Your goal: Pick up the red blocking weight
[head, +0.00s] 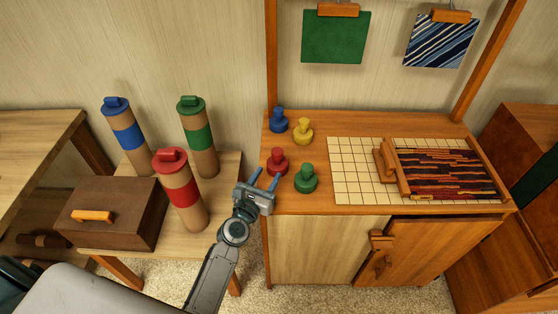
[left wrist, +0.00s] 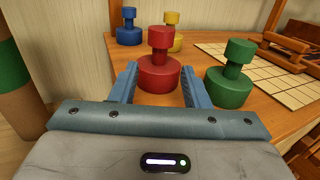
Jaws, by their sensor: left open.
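The red blocking weight (head: 277,162) stands upright on the left part of the wooden cabinet top, a knob on a round base. In the left wrist view the red weight (left wrist: 158,72) is centred just beyond and partly between the blue fingertips. My left gripper (head: 265,178) is open and empty at the cabinet's front left edge, pointing at the red weight. In the left wrist view, its fingers (left wrist: 157,85) lie on either side of the red base; I cannot tell if they touch it. My right gripper is not in view.
A green weight (head: 306,179) stands close on the right; blue (head: 278,120) and yellow (head: 303,132) weights stand behind. A grid board (head: 350,180) with a small loom lies further right. Capped tubes (head: 182,192) and a brown box (head: 113,213) stand on the left table.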

